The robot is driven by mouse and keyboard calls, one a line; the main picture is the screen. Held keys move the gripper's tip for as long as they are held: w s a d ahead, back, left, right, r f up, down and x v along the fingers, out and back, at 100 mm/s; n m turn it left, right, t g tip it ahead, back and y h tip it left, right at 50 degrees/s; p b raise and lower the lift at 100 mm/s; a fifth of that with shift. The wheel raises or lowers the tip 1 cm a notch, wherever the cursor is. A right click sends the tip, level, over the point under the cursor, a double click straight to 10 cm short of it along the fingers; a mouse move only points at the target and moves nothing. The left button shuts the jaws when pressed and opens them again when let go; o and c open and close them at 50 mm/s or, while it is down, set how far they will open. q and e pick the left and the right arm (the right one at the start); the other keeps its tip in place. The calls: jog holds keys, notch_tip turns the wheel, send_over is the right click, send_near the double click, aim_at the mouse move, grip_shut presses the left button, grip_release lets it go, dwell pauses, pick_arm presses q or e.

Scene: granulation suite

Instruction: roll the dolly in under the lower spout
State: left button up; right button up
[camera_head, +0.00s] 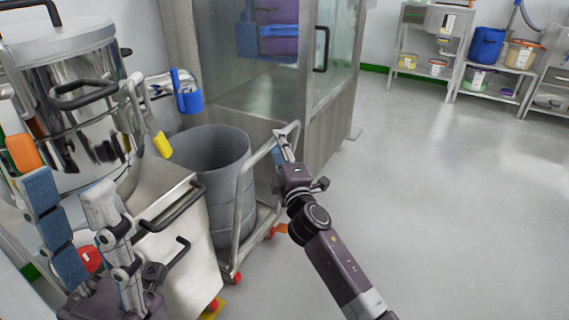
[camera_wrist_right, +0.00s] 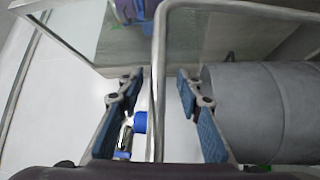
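The dolly (camera_head: 240,205) is a metal frame with a tall bent-tube handle and red casters, carrying a grey drum (camera_head: 212,160). It stands beside a steel cabinet, near a shiny vessel (camera_head: 75,110). A metal outlet with a blue handle (camera_head: 187,92) and a yellow-tipped lever (camera_head: 162,145) show above and left of the drum; I cannot tell which is the lower spout. My right gripper (camera_head: 284,145) is at the handle. In the right wrist view its fingers (camera_wrist_right: 160,105) are apart, with the handle tube (camera_wrist_right: 158,70) between them. My left gripper (camera_head: 64,175) is open and empty before the vessel.
A steel box with black handles (camera_head: 170,235) stands left of the dolly. A glass-sided cabinet (camera_head: 265,90) stands behind it. Shelves with tubs and a blue bucket (camera_head: 487,45) are at the back right. The floor (camera_head: 430,180) on the right is clear.

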jog(key=v, duration=0.8)
jog(key=shift+s, duration=0.25)
